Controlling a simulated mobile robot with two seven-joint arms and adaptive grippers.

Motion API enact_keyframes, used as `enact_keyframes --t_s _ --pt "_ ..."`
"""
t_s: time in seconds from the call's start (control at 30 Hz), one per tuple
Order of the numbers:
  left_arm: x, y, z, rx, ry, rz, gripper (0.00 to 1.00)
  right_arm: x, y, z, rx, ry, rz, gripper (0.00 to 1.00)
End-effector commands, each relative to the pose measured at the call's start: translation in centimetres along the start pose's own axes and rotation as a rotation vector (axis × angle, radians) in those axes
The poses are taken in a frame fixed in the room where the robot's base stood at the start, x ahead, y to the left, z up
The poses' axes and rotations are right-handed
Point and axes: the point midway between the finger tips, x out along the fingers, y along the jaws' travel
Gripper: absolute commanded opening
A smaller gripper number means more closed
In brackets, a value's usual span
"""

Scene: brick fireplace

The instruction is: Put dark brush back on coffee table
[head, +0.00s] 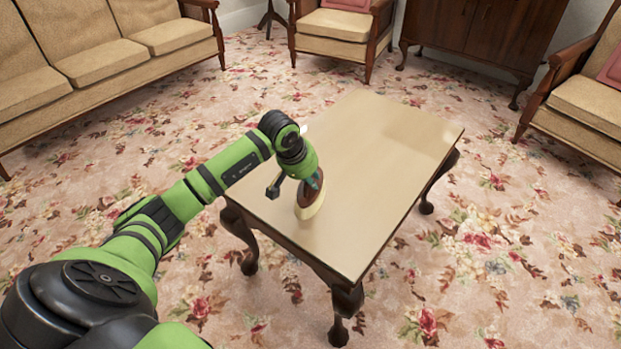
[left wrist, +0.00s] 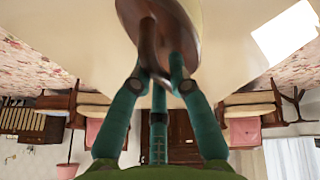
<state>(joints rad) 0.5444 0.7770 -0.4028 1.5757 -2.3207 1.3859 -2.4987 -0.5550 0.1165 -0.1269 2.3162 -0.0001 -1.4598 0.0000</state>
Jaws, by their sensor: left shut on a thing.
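The dark brush (head: 309,204) has a brown wooden back and a pale bristle side. It is at the left part of the coffee table (head: 385,140) in the head view, low over the top; I cannot tell whether it touches. My left gripper (head: 314,181) is shut on the brush from above. In the left wrist view, the teal fingers (left wrist: 160,82) close around the handle of the brush (left wrist: 183,22), whose rounded brown body fills the top middle. The gripper partly hides the brush in the head view. My right gripper is not in view.
The rest of the tabletop looks clear, except a small white flat thing (left wrist: 285,33) in the left wrist view. A sofa (head: 100,60) stands at the left, armchairs (head: 335,32) at the back and right, and a dark cabinet (head: 485,40) behind. Flowered carpet surrounds the table.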

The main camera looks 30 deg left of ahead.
Motion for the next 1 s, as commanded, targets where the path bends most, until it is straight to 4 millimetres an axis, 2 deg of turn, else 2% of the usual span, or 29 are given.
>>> enact_keyframes --t_s 0.37,0.4,0.43,0.87,0.93,1.0 --pt "0.2 -0.1 0.1 0.001 0.001 0.000 0.00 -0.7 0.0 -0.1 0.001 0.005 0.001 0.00" --pt "0.2 0.0 0.1 0.000 0.000 0.000 0.35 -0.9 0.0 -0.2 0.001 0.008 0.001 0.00" --pt "0.2 0.0 0.1 0.000 0.000 0.000 0.43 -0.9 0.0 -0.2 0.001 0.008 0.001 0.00" --pt "0.0 0.1 0.0 0.000 -0.001 0.000 0.43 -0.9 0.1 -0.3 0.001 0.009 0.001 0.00" --pt "-0.7 0.0 -0.2 0.001 0.002 -0.001 0.43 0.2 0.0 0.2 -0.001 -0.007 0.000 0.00" --pt "-2.1 0.0 -0.2 0.002 0.004 -0.002 0.43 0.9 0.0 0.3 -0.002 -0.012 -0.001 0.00"
